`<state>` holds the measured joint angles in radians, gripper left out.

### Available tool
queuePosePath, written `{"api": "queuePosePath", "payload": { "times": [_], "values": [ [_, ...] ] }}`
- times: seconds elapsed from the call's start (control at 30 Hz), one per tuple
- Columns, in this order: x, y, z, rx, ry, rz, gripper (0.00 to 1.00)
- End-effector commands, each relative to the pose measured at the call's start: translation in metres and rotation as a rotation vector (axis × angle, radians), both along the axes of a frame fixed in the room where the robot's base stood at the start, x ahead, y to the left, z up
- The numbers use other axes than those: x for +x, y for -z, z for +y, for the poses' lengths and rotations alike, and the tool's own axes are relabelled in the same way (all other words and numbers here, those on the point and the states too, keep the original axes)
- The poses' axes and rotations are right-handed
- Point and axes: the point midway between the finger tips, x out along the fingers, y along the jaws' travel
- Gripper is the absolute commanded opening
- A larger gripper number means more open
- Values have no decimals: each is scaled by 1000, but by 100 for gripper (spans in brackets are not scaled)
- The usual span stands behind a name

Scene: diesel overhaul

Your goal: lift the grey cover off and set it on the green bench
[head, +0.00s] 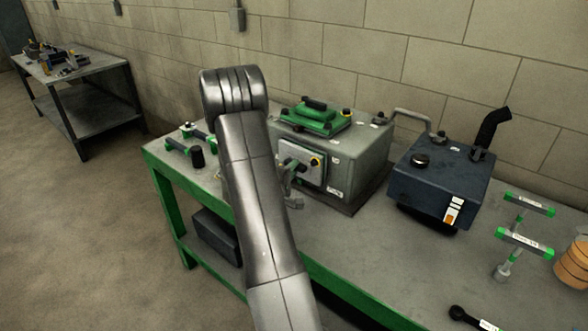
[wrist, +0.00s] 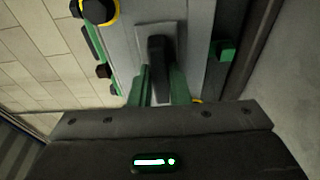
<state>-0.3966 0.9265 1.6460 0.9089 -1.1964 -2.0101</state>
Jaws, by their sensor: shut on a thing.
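The grey cover (head: 313,164) is a light grey plate with yellow-and-black knobs, upright at the front face of the grey engine block (head: 352,165). I cannot tell whether it touches the block. In the wrist view the cover (wrist: 195,45) fills the upper middle, with a dark handle (wrist: 160,60) standing out from it. My gripper (wrist: 161,84) is shut on that handle, a green-sided finger on either side. In the head view my arm hides most of the gripper and the cover's left edge. The green bench (head: 400,258) carries the block.
A green cover (head: 316,118) lies on top of the block. A dark blue tank (head: 440,178) stands to its right, with green-handled tools (head: 525,240) farther right. Green-ended parts and a black cylinder (head: 197,157) are at the bench's left end. Bare bench top lies in front of the tank.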

Motion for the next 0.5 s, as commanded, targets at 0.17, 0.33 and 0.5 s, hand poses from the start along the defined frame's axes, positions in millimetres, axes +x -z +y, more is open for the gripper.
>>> {"api": "queuePosePath", "payload": {
  "times": [0.17,0.33,0.5],
  "values": [
    [-6,-1,4,0,0,-2,0],
    [-10,-1,8,0,0,-2,0],
    [-14,-1,10,0,-1,-2,0]
  ]
}}
